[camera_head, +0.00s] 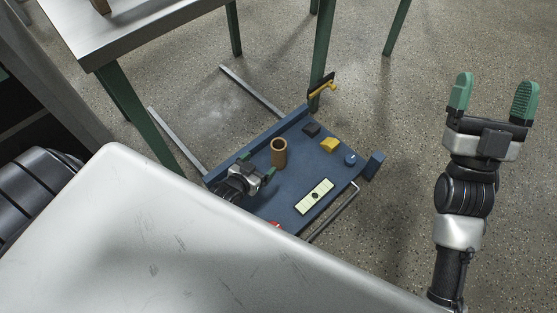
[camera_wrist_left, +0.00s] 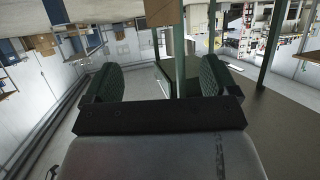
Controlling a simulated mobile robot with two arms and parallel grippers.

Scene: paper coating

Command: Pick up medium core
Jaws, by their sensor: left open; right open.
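A brown hollow core (camera_head: 279,153) stands upright on a blue cart top (camera_head: 300,190) in the head view. My left gripper (camera_head: 257,167) is open just left of and below the core in that view, with no contact visible. Its green fingers show apart in the left wrist view (camera_wrist_left: 157,78), with nothing between them. A brown patch (camera_wrist_left: 162,12) shows at the top of that view; I cannot tell whether it is the core. My right gripper (camera_head: 493,95) is open and empty, raised above the floor at the right.
The cart also bears a pale panel (camera_head: 314,197), a yellow block (camera_head: 329,145), a dark block (camera_head: 311,129) and a small blue item (camera_head: 350,159). A metal-topped table (camera_head: 130,35) with green legs stands behind. A large white surface (camera_head: 170,240) fills the lower left.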

